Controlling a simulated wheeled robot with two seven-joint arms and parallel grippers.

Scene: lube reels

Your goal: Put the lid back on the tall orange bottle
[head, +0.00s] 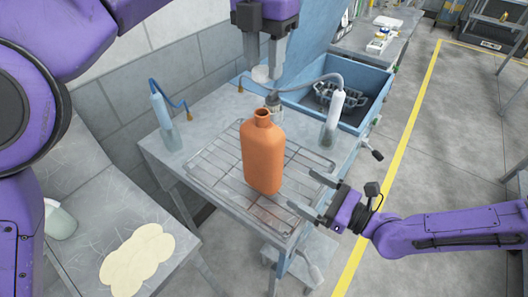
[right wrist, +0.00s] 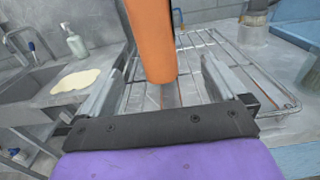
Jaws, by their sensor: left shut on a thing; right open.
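The tall orange bottle (head: 262,158) stands upright on a wire rack, its neck open at the top with no lid on it. My left gripper (head: 263,76) hangs above and slightly behind the bottle, apart from it, shut on a small whitish lid (head: 259,74). My right gripper (head: 306,192) is open to the right of the bottle, with its fingers pointing toward it. In the right wrist view the bottle (right wrist: 152,40) shows ahead between the open fingers of the right gripper (right wrist: 160,85), which do not grip it.
The wire rack (head: 215,172) lies on a grey metal table (head: 160,150). Behind the bottle stands a grey-topped container (head: 273,101); clear spout bottles stand left (head: 165,120) and right (head: 332,115). A blue bin (head: 368,86) is at the back right.

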